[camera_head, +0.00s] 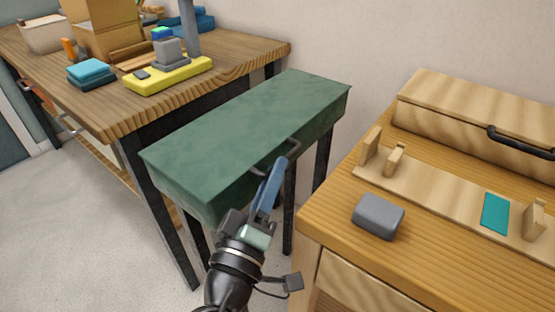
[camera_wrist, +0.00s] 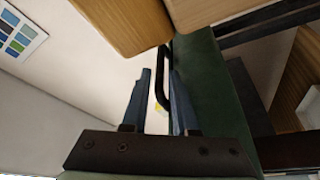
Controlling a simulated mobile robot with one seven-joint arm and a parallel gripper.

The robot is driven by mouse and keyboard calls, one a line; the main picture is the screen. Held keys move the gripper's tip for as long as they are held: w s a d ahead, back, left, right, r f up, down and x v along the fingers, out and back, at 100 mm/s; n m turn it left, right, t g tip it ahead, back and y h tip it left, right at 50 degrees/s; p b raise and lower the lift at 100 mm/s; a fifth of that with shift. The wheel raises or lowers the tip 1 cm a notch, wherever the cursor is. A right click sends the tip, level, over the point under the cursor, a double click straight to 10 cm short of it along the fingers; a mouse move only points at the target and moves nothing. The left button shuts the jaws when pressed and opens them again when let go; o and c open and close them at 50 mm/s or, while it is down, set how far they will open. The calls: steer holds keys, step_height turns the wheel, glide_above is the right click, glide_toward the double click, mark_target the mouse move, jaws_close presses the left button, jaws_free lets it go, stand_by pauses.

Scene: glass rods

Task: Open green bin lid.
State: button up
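The green bin (camera_head: 245,125) stands on dark legs between two tables, and its flat lid looks shut. A dark bar handle (camera_head: 291,143) sticks out from its front side. My gripper (camera_head: 275,172) is in front of the bin with its blue fingers pointing at the handle. In the wrist view, my gripper (camera_wrist: 161,95) is open. The dark handle (camera_wrist: 160,88) shows between the two fingers, with a gap to the left finger and close to the right one. I cannot tell whether it touches. The bin's green side (camera_wrist: 215,95) lies to the right of the fingers.
A wooden workbench (camera_head: 125,105) stands left of the bin, with a yellow block (camera_head: 170,76) and other items. A wooden table (camera_head: 325,215) stands right, close to my gripper, bearing a grey block (camera_head: 378,216) and a wooden box (camera_head: 470,115) with a black handle. Open floor lies at lower left.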

steer(key=shift+x, duration=1.2)
jaws_close()
stand_by(0.6)
